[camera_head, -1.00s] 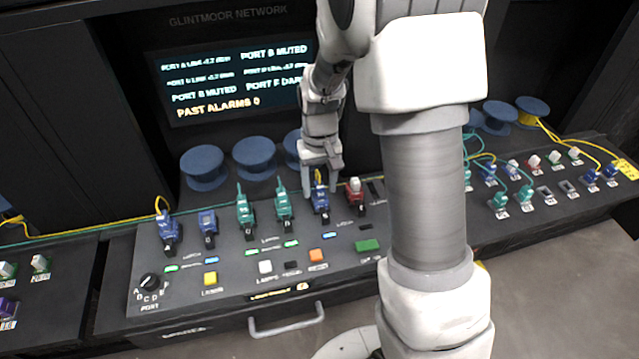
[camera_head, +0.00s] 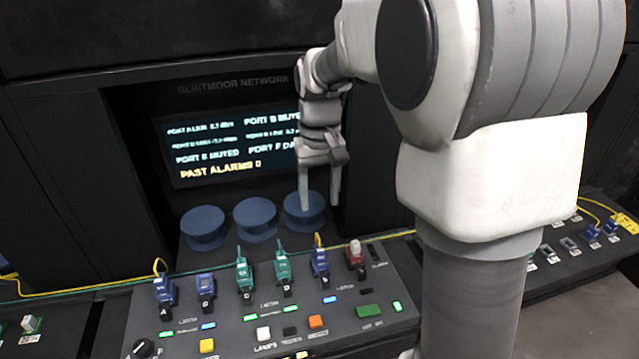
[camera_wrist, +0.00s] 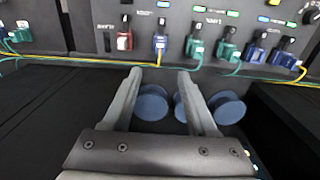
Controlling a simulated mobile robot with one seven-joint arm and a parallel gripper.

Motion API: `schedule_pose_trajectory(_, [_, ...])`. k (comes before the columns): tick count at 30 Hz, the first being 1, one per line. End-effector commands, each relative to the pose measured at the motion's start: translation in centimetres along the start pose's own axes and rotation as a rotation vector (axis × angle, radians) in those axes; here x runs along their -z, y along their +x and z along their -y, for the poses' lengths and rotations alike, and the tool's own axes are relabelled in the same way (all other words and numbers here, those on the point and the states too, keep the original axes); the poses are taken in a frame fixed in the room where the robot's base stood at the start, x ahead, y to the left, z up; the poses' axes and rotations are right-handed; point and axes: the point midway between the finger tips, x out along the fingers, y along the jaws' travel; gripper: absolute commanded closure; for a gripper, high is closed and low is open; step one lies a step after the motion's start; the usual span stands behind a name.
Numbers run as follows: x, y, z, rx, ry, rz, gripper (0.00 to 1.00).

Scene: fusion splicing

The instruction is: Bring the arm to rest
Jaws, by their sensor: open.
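My gripper (camera_head: 320,203) is open and empty. My arm rises across the right of the head view and hides part of the panel.
The control panel (camera_head: 240,325) carries several blue, green and red connectors, buttons and a dial. Blue spools (camera_head: 204,228) stand behind it. The display screen (camera_head: 235,150) is on the back wall. A second panel (camera_head: 572,265) is at the right. Yellow and green cables run along the panels.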

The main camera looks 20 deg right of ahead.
Motion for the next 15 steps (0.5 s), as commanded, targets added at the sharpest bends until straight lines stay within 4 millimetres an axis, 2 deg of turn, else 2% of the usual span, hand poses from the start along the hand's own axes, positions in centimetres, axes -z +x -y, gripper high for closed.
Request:
schedule_pose_trajectory(4, [0.0,-1.8,0.0,0.0,0.0,-0.001,0.42])
schedule_pose_trajectory(15, [-0.6,-3.0,0.0,0.002,0.0,-0.016,0.42])
